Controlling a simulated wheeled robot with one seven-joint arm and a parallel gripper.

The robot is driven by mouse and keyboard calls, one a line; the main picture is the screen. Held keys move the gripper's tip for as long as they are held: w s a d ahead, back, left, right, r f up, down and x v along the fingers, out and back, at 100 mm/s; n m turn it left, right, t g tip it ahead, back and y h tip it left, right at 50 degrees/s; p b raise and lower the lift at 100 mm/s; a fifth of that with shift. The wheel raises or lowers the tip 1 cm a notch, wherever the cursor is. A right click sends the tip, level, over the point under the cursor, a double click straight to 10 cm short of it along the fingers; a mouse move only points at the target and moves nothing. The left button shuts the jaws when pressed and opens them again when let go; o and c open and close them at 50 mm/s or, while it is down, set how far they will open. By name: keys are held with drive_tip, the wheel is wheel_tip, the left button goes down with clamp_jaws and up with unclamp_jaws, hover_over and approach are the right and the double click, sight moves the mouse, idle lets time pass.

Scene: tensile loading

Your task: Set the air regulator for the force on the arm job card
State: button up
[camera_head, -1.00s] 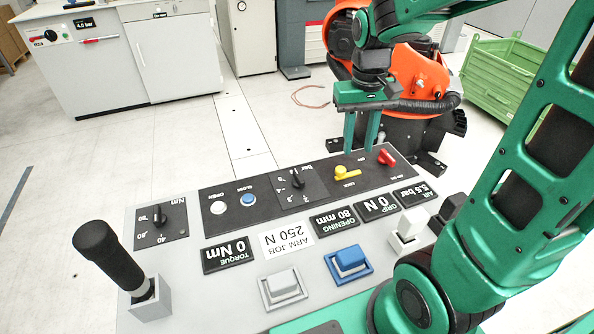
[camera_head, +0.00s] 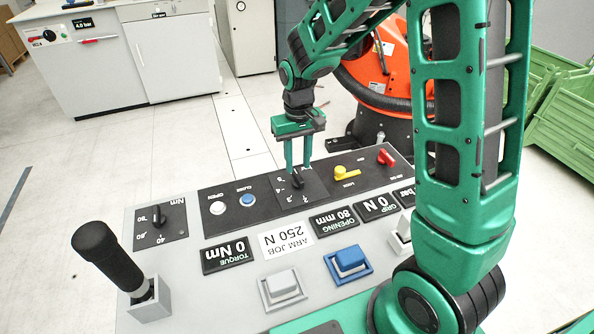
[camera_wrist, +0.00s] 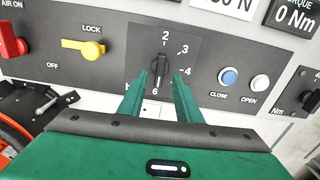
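The air regulator knob (camera_head: 297,180) is a black pointer knob on the dark panel strip. In the wrist view the knob (camera_wrist: 160,66) has marks 2, 3, 4 and 6 around it; I cannot tell which mark it points to. My gripper (camera_head: 298,167) is open, pointing down at the knob. In the wrist view its green fingertips (camera_wrist: 160,76) stand on either side of the knob, with gaps; contact is not visible. The white arm job card (camera_head: 286,241) reads 250 N. The AIR display (camera_head: 404,194) is mostly hidden behind my arm, its value unreadable.
Beside the knob are a yellow LOCK lever (camera_head: 346,173), a red AIR ON lever (camera_head: 386,157), and blue CLOSE (camera_head: 247,199) and white OPEN (camera_head: 217,208) buttons. Displays read grip 0 N (camera_head: 376,207), opening 80 mm (camera_head: 335,220), torque 0 Nm (camera_head: 228,255). A black joystick (camera_head: 110,257) stands at left.

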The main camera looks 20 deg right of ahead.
sight(298, 175)
drive_tip(key=shift+f, duration=2)
clamp_jaws()
drive_tip(key=shift+n, duration=0.3)
drive_tip(key=n, duration=0.4)
unclamp_jaws()
drive_tip(key=shift+r, duration=0.15)
